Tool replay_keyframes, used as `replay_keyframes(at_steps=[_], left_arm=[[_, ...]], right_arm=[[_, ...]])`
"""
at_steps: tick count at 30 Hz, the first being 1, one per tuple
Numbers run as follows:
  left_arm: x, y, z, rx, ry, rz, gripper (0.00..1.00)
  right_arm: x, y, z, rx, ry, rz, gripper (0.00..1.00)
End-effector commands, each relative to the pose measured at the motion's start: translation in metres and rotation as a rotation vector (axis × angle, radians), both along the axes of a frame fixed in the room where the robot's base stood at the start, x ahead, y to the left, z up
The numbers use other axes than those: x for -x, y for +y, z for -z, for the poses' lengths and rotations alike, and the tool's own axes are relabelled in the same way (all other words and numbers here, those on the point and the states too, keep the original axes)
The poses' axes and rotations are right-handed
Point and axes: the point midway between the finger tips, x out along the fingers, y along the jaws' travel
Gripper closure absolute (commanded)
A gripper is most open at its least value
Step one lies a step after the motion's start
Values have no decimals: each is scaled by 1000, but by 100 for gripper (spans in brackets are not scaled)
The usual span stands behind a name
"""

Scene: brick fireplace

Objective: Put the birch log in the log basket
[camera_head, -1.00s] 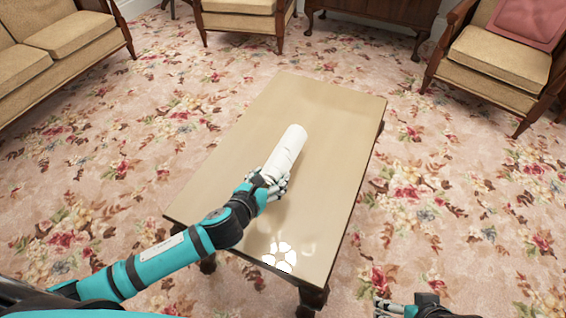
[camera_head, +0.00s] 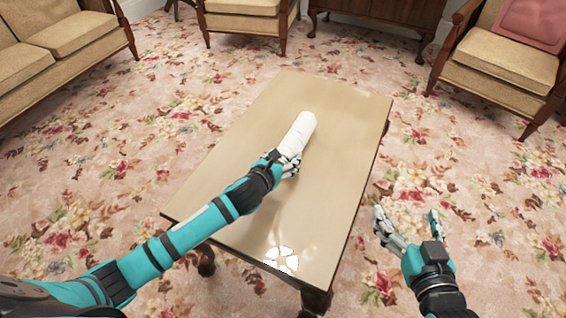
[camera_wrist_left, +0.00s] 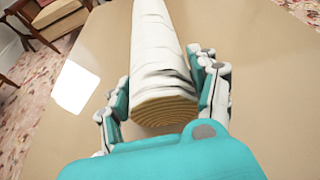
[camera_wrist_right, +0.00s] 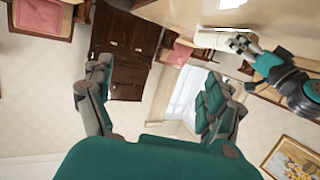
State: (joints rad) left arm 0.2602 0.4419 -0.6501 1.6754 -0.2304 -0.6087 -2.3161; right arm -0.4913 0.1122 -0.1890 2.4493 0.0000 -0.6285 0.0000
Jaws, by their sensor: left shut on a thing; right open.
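The birch log (camera_head: 301,130) is a white-barked cylinder over the middle of the coffee table. Its cut end with pale rings faces me in the left wrist view (camera_wrist_left: 165,112). My left gripper (camera_head: 284,163) is shut on its near end, fingers on both sides of it (camera_wrist_left: 166,100). I cannot tell whether the log touches the table. My right gripper (camera_head: 408,222) is open and empty, to the right of the table, and it shows in its own wrist view (camera_wrist_right: 160,100). The log and left gripper also show there at upper right. No log basket is in view.
The wooden coffee table (camera_head: 240,205) has a bare top around the log. An armchair (camera_head: 503,60) with a pink cushion stands at back right, a sofa (camera_head: 55,45) at left, and another chair (camera_head: 247,20) at the back. Floral carpet is free around the table.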

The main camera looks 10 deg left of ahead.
Motion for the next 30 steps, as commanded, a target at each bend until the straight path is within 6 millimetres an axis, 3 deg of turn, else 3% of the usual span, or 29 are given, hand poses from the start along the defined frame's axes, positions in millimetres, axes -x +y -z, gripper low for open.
replay_keyframes(at_steps=[6, 16, 17, 22, 30], left_arm=[[0, 0, 6, 0, -4, 1, 88], [0, 0, 8, 0, -4, 1, 88], [0, 0, 9, -1, -1, 0, 35], [0, 0, 9, -1, 0, 0, 14], [0, 0, 8, -1, 0, 0, 14]], right_arm=[[-6, 4, -18, -26, -105, -6, 11], [-6, 5, -20, -28, -112, -7, 11], [-6, 4, -20, -27, -112, -7, 11], [-6, 4, -20, -27, -111, -7, 11], [-6, 4, -20, -27, -111, -7, 11]])
